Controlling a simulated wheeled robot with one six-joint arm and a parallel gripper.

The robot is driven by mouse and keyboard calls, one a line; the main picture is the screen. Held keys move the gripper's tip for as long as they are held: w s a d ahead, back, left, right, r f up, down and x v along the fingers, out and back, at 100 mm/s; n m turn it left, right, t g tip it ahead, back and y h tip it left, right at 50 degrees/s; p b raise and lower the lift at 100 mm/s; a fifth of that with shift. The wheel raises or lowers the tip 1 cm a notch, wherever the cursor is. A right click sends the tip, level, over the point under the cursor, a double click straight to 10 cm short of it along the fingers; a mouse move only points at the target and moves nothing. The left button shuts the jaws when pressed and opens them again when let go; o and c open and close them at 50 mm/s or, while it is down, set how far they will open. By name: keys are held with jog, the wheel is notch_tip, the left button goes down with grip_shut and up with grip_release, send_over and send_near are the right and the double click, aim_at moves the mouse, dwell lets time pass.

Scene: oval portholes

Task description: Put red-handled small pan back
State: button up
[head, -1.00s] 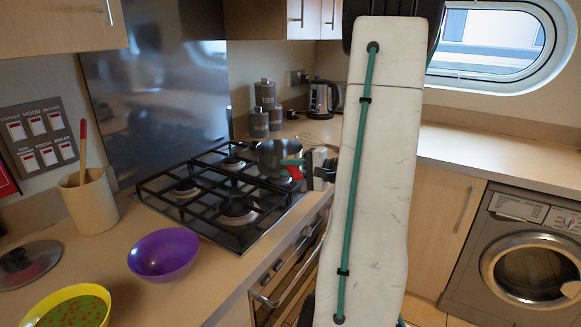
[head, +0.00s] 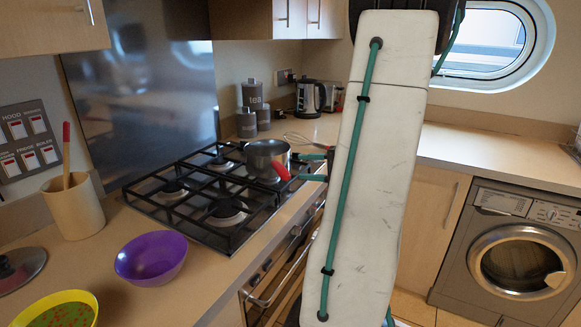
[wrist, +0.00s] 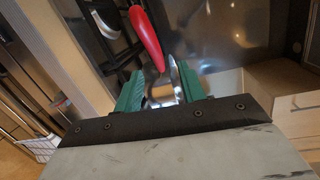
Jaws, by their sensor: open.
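The small metal pan (head: 264,154) stands on the right rear part of the black gas hob. Its red handle (head: 282,170) points toward the front right. My gripper (head: 308,168) is open just to the right of the pan, its green fingers aimed at it. In the wrist view the red handle (wrist: 146,38) shows above and beyond the open gripper (wrist: 160,90). Shiny metal, seemingly the pan (wrist: 162,94), shows between the fingers. I cannot tell any contact. My arm hides part of the counter behind.
The hob (head: 226,212) has bare grates at front and left. A purple bowl (head: 150,256), a yellow bowl (head: 58,310) and a utensil pot (head: 74,207) stand at left. A whisk (head: 298,139), canisters (head: 252,95) and a kettle (head: 310,97) are behind the pan.

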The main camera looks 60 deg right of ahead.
jog(key=shift+v, duration=1.4)
jog(key=a+f+n+g+y, duration=0.2)
jog(key=a+n+g+y, duration=0.2)
jog(key=a+g, duration=1.3)
jog(key=s+a+r+n+h, duration=0.1)
jog(key=a+r+n+h, duration=0.1)
jog(key=a+n, duration=0.2)
jog(key=s+a+r+n+t+h, duration=0.1)
jog(key=s+a+r+n+h, duration=0.1)
jog(key=a, duration=0.7)
jog(key=s+a+r+n+t+h, duration=0.1)
jog(key=a+r+n+h, duration=0.1)
jog(key=a+n, duration=0.4)
jog(key=shift+s+a+n+h, duration=0.3)
jog(key=shift+a+h, duration=0.55)
jog(key=shift+h, duration=0.05)
